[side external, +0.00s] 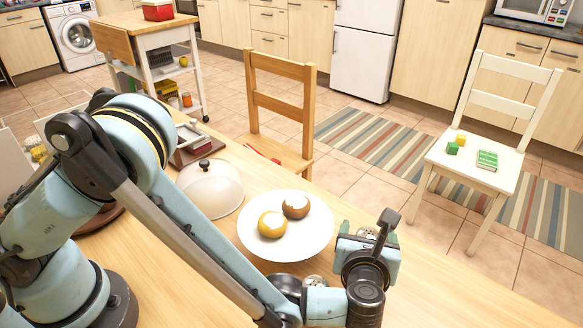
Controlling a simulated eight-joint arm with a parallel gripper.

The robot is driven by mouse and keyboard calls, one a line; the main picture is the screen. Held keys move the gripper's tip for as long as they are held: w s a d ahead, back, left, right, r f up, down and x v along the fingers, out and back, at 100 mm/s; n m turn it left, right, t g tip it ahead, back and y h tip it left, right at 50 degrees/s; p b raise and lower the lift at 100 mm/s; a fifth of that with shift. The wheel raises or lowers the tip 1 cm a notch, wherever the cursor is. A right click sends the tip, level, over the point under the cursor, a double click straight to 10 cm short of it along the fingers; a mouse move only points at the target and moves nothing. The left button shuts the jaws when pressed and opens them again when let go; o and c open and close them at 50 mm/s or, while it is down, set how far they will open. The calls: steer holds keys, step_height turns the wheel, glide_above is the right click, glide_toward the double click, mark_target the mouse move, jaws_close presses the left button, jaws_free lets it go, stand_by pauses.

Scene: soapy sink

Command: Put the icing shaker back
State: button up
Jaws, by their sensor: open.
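A small silvery round top (315,281), perhaps the icing shaker, shows just left of my wrist; my arm hides its lower part. My gripper (370,243) is at the lower right, right of the white plate, over or near the wooden table. The white plate (317,245) holds a yellowish bun (272,225) and a brown bun (296,205), both with white tops.
A domed cover (211,188) with a black knob stands left of the plate. A wooden chair (278,110) is at the far table edge. The table (455,290) at the lower right looks clear.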

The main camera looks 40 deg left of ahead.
steer(key=shift+s+r, duration=0.1)
steer(key=shift+r, duration=0.1)
steer(key=v, duration=0.7)
steer(key=shift+s+d+r, duration=0.1)
